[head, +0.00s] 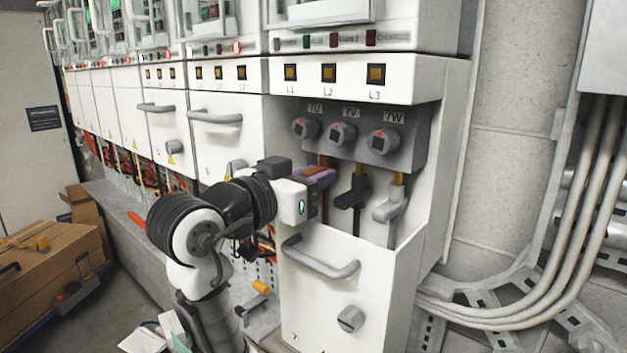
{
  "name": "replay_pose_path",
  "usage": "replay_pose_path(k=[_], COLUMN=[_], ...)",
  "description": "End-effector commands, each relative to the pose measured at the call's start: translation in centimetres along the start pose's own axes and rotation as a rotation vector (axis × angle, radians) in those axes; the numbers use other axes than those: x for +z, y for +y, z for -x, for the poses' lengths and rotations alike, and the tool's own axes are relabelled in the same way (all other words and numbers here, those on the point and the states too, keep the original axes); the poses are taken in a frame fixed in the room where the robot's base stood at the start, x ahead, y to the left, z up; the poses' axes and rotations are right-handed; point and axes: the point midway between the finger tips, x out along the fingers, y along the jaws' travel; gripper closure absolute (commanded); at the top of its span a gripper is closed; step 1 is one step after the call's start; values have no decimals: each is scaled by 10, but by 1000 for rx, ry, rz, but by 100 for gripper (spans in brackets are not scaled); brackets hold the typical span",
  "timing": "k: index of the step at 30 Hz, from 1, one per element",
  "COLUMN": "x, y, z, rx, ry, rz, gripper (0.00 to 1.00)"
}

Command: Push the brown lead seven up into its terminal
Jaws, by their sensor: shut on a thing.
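The brown lead (325,196) stands in the open bay of cubicle seven, leftmost of three leads, under the terminal marked 7U (305,128). My gripper (321,177) comes in from the left and is shut around the brown lead's upper part, with purplish fingers covering much of it. The lead's top is partly hidden by the fingers, so I cannot tell whether it touches its terminal. The black lead (353,192) hangs in the middle under 7V (343,132). The grey lead (389,204) is at the right under 7W (383,141).
Below the bay, a white front panel (335,300) with a grey handle (320,262) and knob (350,319) stands close under my gripper. The cubicle's right side wall bounds the bay. Thick grey cables (560,230) run at the right. A wooden crate (40,290) stands at the left.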

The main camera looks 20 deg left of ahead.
Motion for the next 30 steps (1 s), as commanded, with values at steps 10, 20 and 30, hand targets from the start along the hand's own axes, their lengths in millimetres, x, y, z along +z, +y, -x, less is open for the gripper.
replay_pose_path(k=[10, 20, 30], x=[0, 1, 3], y=[0, -1, 0], z=[0, 16, 92], rx=[0, -3, -5], ry=[3, 6, 5], rz=[0, -1, -4], gripper=[58, 58, 58])
